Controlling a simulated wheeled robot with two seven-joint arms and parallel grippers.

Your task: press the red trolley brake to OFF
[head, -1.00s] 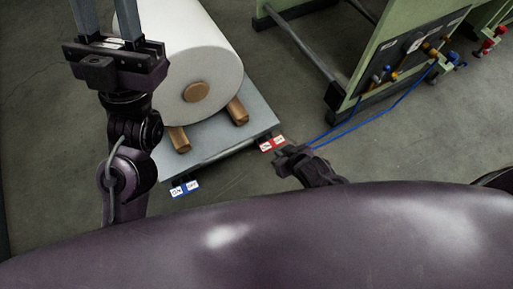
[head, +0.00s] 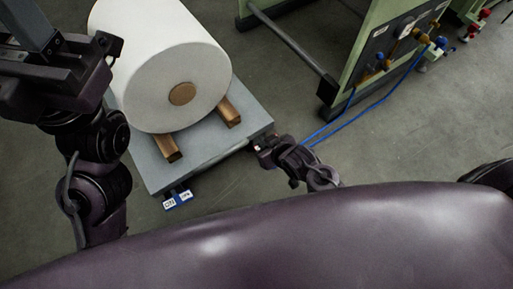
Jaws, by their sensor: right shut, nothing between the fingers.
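The red trolley brake (head: 257,148) is at the front right corner of the grey trolley (head: 170,183). Only a small bit of its red and white shows, as my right gripper covers the rest. My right gripper (head: 262,150) is shut and empty, with its tips at the brake; I cannot tell whether they touch it or which way the brake is set. My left gripper (head: 28,25) is at the top left, away from the brake and partly cut off by the frame, so its opening is unclear.
A large white roll (head: 165,65) lies on wooden blocks (head: 168,148) on the trolley. A blue pedal with white labels (head: 178,200) is at the front left corner. A green machine (head: 375,45) with blue hoses (head: 365,112) stands right.

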